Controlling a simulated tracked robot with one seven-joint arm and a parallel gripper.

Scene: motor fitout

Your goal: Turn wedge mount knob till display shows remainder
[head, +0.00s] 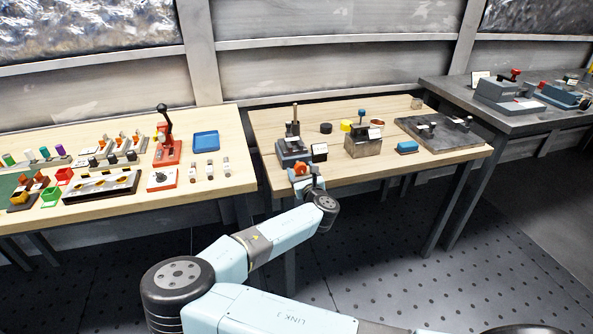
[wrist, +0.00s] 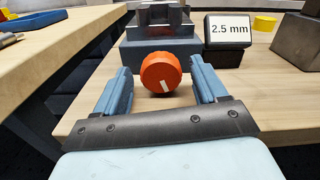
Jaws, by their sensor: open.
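The wedge mount (wrist: 158,45) is a grey-blue block on the wooden table, also in the head view (head: 292,150). Its orange-red knob (wrist: 161,72) faces me, with a white mark at its lower right. The display (wrist: 230,30) is a dark box with a white face reading "2.5 mm", right of the mount; it also shows in the head view (head: 319,149). My gripper (wrist: 161,80) is open, with one finger on each side of the knob and visible gaps to it. In the head view, my gripper (head: 302,172) is at the table's front edge, partly hiding the knob.
A metal block with a blue-topped post (head: 362,145) stands to the right, and a blue item (head: 407,147) lies beyond it. Yellow (head: 346,125) and black (head: 326,128) round pieces sit behind. A gap separates this table from the left table (head: 225,180).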

